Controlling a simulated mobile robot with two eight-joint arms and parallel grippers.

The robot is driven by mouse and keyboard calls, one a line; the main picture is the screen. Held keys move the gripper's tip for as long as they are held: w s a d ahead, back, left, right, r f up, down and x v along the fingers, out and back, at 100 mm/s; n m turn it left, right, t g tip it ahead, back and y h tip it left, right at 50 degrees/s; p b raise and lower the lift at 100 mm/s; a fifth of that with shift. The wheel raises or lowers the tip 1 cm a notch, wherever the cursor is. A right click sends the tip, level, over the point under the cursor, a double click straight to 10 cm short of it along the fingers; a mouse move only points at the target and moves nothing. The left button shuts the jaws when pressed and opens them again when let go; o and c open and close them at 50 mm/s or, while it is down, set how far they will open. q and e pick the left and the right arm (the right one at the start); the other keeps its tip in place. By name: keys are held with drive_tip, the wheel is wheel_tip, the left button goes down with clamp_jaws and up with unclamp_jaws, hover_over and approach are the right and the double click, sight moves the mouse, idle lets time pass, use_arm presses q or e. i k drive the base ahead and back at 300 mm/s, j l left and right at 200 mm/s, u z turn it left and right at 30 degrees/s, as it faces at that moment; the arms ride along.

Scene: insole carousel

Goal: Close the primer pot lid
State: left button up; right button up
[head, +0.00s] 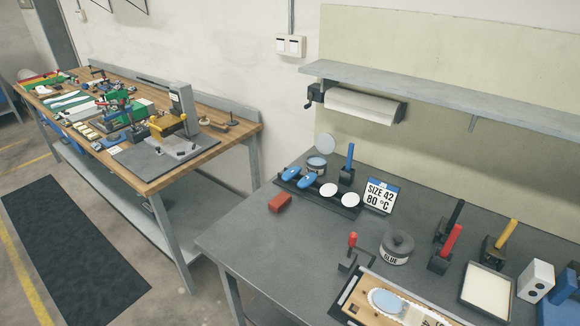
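A small grey pot (316,167) with a pale blue inside stands at the back of the near grey table, behind a dark tray; I take it to be the primer pot. Its round pale lid (325,143) stands up open at the pot's back edge. A second, larger pot (397,252) labelled GLUE sits nearer the table's middle with its dark lid on. Neither of my grippers is in view.
The dark tray (287,184) with blue and white discs lies in front of the small pot. A blue-handled brush in a holder (347,174) stands right of it. A red block (280,203) lies front left. A shelf (440,92) and paper roll (362,105) hang above.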

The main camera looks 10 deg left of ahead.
sight(325, 143)
drive_tip(key=j+z, duration=0.1)
drive_tip(key=z, duration=1)
drive_tip(key=j+z, duration=0.5)
drive_tip(key=k+j+z, duration=0.1)
drive_tip(key=j+z, duration=0.4)
drive_tip(key=k+j+z, duration=0.25)
drive_tip(key=j, duration=0.2)
drive_tip(key=k+j+z, duration=0.25)
drive_tip(key=j, duration=0.15)
drive_tip(key=k+j, duration=0.3)
drive_tip(key=j, duration=0.15)
drive_tip(key=k+j+z, duration=0.1)
drive_tip(key=k+j, duration=0.2)
drive_tip(key=i+j, duration=0.1)
drive_tip(key=j, duration=0.25)
